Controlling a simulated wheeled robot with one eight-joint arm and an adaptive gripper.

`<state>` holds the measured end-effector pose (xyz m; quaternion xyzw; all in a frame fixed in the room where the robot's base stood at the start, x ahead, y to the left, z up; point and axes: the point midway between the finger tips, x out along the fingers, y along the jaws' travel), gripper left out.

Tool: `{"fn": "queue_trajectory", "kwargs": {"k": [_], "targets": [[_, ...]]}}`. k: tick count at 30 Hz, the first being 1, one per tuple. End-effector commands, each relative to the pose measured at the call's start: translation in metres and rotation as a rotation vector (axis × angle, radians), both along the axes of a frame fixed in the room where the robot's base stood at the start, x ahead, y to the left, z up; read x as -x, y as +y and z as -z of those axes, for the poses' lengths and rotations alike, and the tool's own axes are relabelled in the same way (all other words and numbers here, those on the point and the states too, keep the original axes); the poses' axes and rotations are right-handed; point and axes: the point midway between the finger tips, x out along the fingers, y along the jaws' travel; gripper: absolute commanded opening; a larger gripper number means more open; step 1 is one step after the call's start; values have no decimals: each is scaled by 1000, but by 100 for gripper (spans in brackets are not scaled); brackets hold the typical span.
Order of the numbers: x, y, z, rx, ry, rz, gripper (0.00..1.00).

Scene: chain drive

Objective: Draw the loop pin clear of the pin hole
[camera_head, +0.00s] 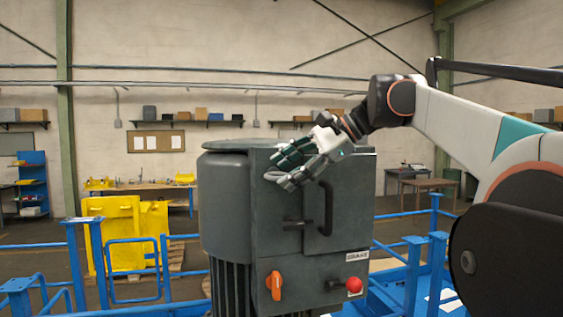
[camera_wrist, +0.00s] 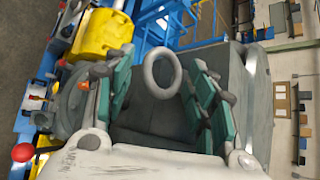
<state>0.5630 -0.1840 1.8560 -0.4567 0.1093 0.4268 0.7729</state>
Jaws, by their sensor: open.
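The loop pin (camera_wrist: 162,70) shows in the wrist view as a pale grey ring standing against the dark grey housing. Its shank and the pin hole cannot be made out. My gripper (camera_wrist: 160,82) is open, with green-padded fingers to the left and right of the ring. A gap shows between the ring and the pads on both sides. In the head view my gripper (camera_head: 278,168) is at the upper front of the grey housing (camera_head: 228,200), fingers pointing left. I cannot make out the loop pin in that view.
The housing has a dark door handle (camera_head: 326,208), a dark latch (camera_head: 293,224), an orange switch (camera_head: 275,286) and a red knob (camera_head: 354,285). Blue railings (camera_head: 133,270) surround it. A yellow fixture (camera_head: 115,235) stands behind to the left.

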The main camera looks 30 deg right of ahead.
Motion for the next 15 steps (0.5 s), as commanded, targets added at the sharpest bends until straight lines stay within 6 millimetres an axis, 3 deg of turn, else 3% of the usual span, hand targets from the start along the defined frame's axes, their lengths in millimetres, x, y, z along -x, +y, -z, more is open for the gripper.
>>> {"fn": "queue_trajectory", "kwargs": {"k": [8, 15], "targets": [[-1, 1, 1, 0, 0, 0, 51], [-1, 1, 1, 0, 0, 0, 0]]}}
